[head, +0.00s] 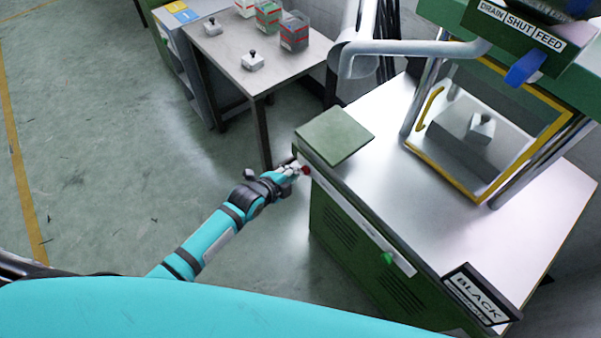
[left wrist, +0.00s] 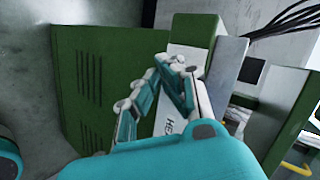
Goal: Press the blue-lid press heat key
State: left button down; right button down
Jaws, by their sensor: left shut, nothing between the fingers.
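The press is a green cabinet (head: 345,240) with a bright metal top and a yellow-framed guard (head: 430,165). A blue part (head: 525,67) hangs below its DRAIN SHUT FEED plate. A pale control strip (head: 350,213) runs along the cabinet's upper front edge, with a red button (head: 305,170) at its far end and a green button (head: 387,258) nearer. My left gripper (head: 292,170) is shut and empty at the red button's end; contact is unclear. In the left wrist view, its closed fingers (left wrist: 181,66) lie over the strip, beside partly covered lettering starting "HE" (left wrist: 169,128). No key shows clearly there.
A green pad (head: 335,136) lies on the cabinet top just beyond the gripper. A BLACK sign (head: 480,293) stands at the near corner. A side table (head: 230,62) behind holds white parts and clear bins. The floor left of the cabinet is clear.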

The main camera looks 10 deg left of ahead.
pick_arm(q)
jog(key=shift+d+r, duration=0.1)
dwell(0.3)
jog(key=shift+w+d, duration=0.1)
jog(key=shift+w+d+r, duration=0.1)
jog(key=shift+w+d, duration=0.05)
jog(key=shift+w, duration=0.15)
jog(key=shift+d, duration=0.1)
